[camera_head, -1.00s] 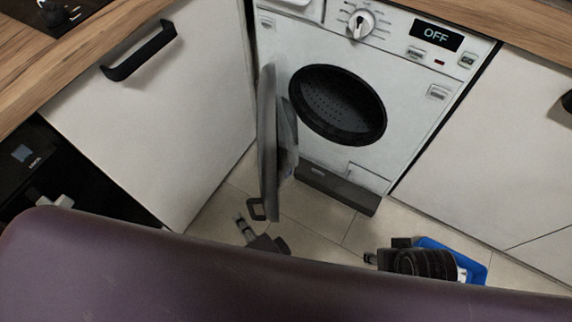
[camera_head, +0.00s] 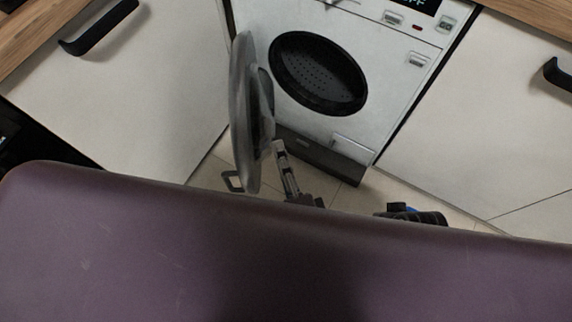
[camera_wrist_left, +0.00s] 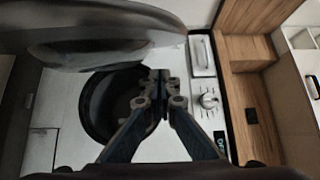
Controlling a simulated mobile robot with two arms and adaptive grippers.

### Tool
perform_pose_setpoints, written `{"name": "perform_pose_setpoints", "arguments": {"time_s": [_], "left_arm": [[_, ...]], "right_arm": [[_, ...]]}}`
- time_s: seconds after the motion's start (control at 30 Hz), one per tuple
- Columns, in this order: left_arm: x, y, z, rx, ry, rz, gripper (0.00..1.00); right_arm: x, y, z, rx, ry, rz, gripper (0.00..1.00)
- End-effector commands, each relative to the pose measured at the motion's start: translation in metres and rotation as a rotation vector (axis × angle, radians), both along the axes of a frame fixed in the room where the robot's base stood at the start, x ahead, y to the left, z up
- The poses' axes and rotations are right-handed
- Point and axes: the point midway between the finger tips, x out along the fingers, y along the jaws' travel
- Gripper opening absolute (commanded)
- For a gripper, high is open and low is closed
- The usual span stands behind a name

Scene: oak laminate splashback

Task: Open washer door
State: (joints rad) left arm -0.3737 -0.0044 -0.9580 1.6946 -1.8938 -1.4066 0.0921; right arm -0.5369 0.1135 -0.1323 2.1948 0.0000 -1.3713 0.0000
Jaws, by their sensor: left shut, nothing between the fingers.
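The washer (camera_head: 345,128) is white with a dark round drum opening (camera_head: 318,73), which is uncovered. Its round grey door (camera_head: 243,115) stands swung wide open on the left, seen nearly edge-on, with a small handle (camera_head: 232,181) at its lower edge. My left gripper (camera_head: 279,147) is shut and empty, just right of the door, on its inner side. In the left wrist view the closed fingertips (camera_wrist_left: 159,76) lie in front of the drum opening (camera_wrist_left: 112,104), with the door (camera_wrist_left: 95,35) across the upper left. A dark part of my right arm (camera_head: 412,216) shows low; its fingers are not clear.
A white cabinet front with a black handle (camera_head: 98,28) stands left of the washer, and another cabinet (camera_head: 490,125) stands right. Tiled floor (camera_head: 210,173) shows below.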

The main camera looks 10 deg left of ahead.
Motion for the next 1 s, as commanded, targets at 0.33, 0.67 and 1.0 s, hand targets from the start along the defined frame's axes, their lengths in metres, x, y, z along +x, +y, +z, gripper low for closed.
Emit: {"name": "perform_pose_setpoints", "arguments": {"time_s": [0.33, 0.67, 1.0], "left_arm": [[0.024, 0.042, -0.001, 0.003, 0.003, -0.001, 0.00], [0.022, 0.054, -0.001, 0.000, 0.002, -0.001, 0.00], [0.028, 0.062, 0.000, 0.004, 0.001, -0.017, 0.00]], "right_arm": [[0.000, -0.001, -0.003, -0.001, 0.003, 0.000, 0.40], [-0.001, -0.001, -0.007, -0.002, 0.008, 0.000, 0.40], [0.005, 0.000, -0.004, 0.001, -0.009, 0.001, 0.40]]}}
